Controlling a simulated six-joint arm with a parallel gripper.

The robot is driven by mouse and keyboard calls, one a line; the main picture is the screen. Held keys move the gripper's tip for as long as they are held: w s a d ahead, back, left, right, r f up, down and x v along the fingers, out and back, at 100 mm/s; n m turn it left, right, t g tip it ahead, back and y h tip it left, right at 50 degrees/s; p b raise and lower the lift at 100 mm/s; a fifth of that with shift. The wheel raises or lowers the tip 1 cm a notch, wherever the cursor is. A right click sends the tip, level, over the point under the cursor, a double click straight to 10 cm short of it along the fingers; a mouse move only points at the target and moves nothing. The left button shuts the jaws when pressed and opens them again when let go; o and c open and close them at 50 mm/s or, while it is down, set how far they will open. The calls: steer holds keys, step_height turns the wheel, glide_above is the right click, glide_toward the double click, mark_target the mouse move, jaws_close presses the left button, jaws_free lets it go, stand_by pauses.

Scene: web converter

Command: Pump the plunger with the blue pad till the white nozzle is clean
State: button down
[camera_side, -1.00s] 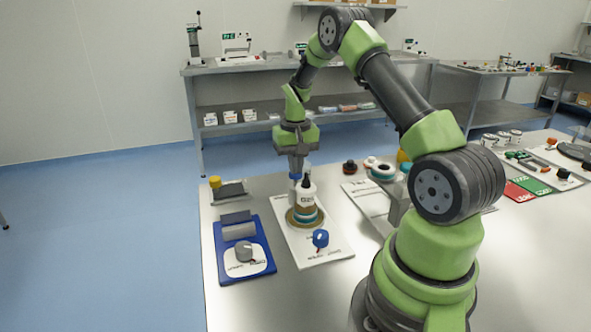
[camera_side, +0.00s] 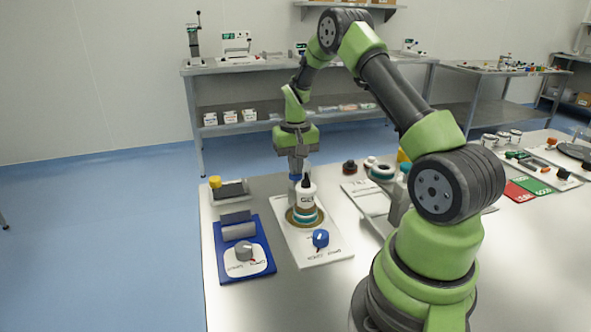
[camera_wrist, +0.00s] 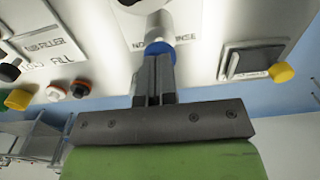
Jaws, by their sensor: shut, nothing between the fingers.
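The blue pad (camera_side: 295,177) tops a pale plunger behind a white bottle-shaped part (camera_side: 307,195) with a dark tip. In the wrist view the blue pad (camera_wrist: 159,48) is at my fingertips, above a silvery-white shaft. My gripper (camera_side: 297,172) points straight down, shut and empty, with its tips at the pad and seemingly touching it. In the wrist view my gripper (camera_wrist: 155,58) shows both fingers together. The bottle-shaped part stands upright in a gold and teal round base (camera_side: 305,219). I cannot clearly make out a white nozzle or any residue on it.
The white board (camera_side: 325,252) carries a blue knob (camera_side: 321,238) in front. Jars and panels crowd the right; the left floor is clear.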

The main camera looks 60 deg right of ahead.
steer(key=shift+r, duration=1.7)
step_height(320, 180, up, 6)
steer(key=shift+f, duration=0.1)
